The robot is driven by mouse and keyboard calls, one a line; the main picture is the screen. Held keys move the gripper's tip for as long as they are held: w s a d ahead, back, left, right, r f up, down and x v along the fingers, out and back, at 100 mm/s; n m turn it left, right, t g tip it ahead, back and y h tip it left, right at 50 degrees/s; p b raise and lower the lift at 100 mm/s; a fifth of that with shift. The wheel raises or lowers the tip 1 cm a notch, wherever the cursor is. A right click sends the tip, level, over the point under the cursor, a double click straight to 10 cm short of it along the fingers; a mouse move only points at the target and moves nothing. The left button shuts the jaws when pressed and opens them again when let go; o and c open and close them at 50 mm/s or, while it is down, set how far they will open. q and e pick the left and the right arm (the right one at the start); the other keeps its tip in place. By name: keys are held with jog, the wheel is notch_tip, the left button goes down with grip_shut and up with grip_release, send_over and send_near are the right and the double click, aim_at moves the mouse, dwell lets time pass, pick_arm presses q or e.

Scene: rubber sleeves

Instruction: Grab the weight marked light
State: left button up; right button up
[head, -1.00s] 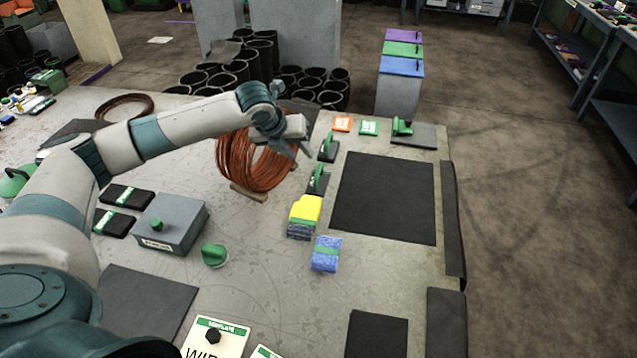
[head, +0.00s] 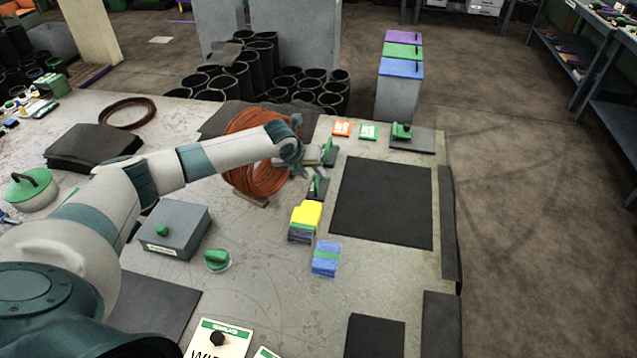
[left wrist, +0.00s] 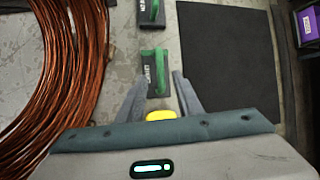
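Two dark weights with green handles stand one behind the other beside the copper coil. The nearer weight (head: 318,186) also shows in the left wrist view (left wrist: 147,88), between my fingertips. The farther weight (head: 328,152) is at the top of the left wrist view (left wrist: 152,14). Both bear white lettering too small to read surely. My left gripper (head: 300,172) is open; in the left wrist view its fingers (left wrist: 157,78) point at the nearer weight, one on each side of its handle. I cannot tell whether they touch it. My right gripper is not in view.
The copper coil (head: 250,178) stands close on the left of my gripper. A yellow-topped block (head: 306,213) and a blue block (head: 326,257) lie nearer. A black mat (head: 385,202) lies bare on the right. Another green-handled item (head: 402,131) stands at the back right.

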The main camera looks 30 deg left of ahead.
pick_arm(q)
jog(key=shift+w+f, duration=0.3)
jog(key=shift+f, duration=0.25)
jog(key=shift+w, duration=0.1)
jog(key=shift+p+x, duration=0.9)
jog(key=shift+x, duration=0.05)
jog(key=shift+p+x, duration=0.4)
jog(key=shift+x, duration=1.2)
jog(key=shift+w+r, duration=0.15)
jog(key=shift+c, duration=0.3)
jog(key=shift+w, duration=0.1)
grip_shut()
